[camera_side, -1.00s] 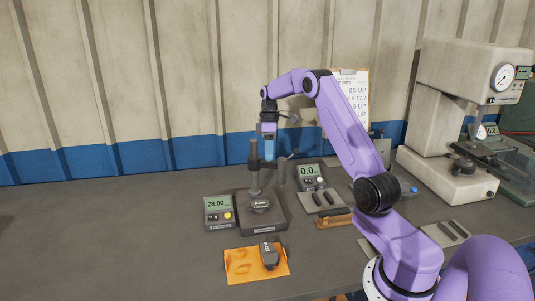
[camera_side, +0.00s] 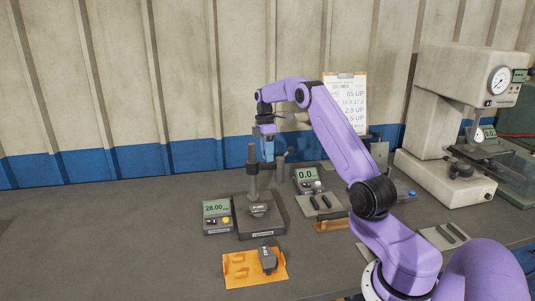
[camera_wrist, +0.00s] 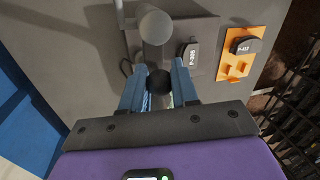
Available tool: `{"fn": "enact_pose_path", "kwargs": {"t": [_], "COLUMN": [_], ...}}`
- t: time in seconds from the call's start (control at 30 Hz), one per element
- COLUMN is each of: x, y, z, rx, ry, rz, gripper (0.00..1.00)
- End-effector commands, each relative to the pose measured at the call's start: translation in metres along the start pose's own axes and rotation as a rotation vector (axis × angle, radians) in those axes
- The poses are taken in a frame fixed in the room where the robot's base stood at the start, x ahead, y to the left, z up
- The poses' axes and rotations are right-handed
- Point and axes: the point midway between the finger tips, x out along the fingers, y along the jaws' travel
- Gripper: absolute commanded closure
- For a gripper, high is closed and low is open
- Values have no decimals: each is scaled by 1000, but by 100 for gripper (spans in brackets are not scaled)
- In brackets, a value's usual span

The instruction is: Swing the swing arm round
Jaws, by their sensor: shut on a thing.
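The stand has a dark base (camera_side: 268,230) and an upright post (camera_side: 253,176); the post's round top (camera_wrist: 155,26) shows in the wrist view. My gripper (camera_side: 267,150) is just behind and right of the post in the side view. In the wrist view its blue fingers (camera_wrist: 159,85) are shut on a dark round knob (camera_wrist: 159,80), close to the post. I take this knob to be the swing arm's; the rest of the swing arm is mostly hidden. A dark labelled brake shoe (camera_side: 258,209) sits on the base, also in the wrist view (camera_wrist: 190,54).
A readout showing 28.00 (camera_side: 217,216) stands left of the base, another (camera_side: 308,180) behind right. An orange tray (camera_side: 237,271) in front bears a dark block (camera_side: 267,259). A grey plate with dark pieces (camera_side: 322,207) lies right. The left bench is clear.

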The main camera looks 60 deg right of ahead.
Motion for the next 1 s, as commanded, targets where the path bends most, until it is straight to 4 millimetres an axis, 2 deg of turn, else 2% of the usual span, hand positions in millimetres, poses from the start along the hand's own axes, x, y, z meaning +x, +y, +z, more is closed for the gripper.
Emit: {"fn": "enact_pose_path", "kwargs": {"t": [0.13,0.17,0.2,0.23,0.5,0.63,1.0], "x": [-3,-3,-3,-3,-2,-7,-55], "y": [2,2,2,2,1,1,2], "z": [0,0,0,0,0,0,0], "rx": [-2,-2,-2,-2,-1,0,-1], "ry": [-1,-1,-1,-1,-1,0,0], "rz": [13,13,13,12,7,8,11], "gripper": [100,64,51,47,47,47,47]}}
